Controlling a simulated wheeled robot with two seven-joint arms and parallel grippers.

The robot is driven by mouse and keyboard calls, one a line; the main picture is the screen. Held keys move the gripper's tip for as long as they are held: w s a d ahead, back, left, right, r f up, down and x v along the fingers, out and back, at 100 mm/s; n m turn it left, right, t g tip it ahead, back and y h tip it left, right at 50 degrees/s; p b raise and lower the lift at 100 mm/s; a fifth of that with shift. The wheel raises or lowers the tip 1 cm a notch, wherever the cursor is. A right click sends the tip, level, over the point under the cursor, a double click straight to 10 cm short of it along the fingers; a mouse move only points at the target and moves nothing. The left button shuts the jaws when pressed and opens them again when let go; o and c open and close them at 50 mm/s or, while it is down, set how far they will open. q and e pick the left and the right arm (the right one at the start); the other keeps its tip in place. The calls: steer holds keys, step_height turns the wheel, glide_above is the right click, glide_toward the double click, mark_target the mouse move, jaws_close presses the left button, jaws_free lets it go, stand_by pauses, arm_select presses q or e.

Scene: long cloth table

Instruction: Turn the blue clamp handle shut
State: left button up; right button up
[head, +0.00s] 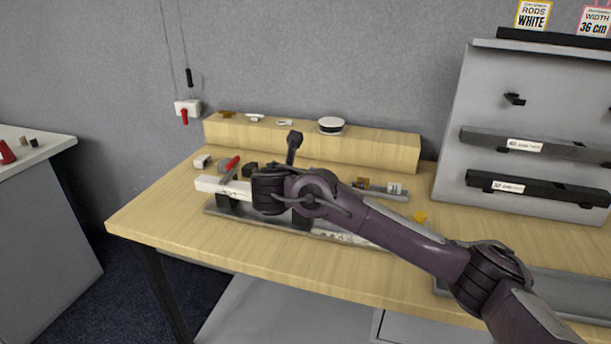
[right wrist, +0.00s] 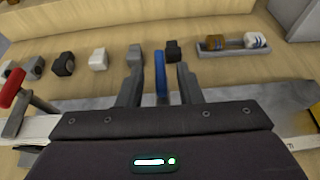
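The blue clamp handle (right wrist: 161,77) stands upright in the right wrist view. My right gripper (right wrist: 160,88) is open, with one finger on each side of the handle and a narrow gap on both sides. In the head view my right arm comes in from the right and its wrist hides the blue handle. A red-handled clamp (head: 232,163) sits at the left end of the fixture; its red handle (right wrist: 12,88) also shows at the left of the right wrist view. A white rail (head: 208,185) lies in the grey fixture (head: 216,211). My left gripper is not in view.
Small black and white blocks (right wrist: 98,59) lie behind the fixture. A small grey tray (right wrist: 215,51) holds little parts to the right. A raised wooden ledge (head: 385,147) runs along the back. A grey rack (head: 455,125) stands right. The table's front left is clear.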

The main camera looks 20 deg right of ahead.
steer(key=v, duration=0.7)
steer(key=shift+s+a, duration=0.25)
steer(key=shift+s, duration=0.05)
steer(key=shift+r, duration=0.1)
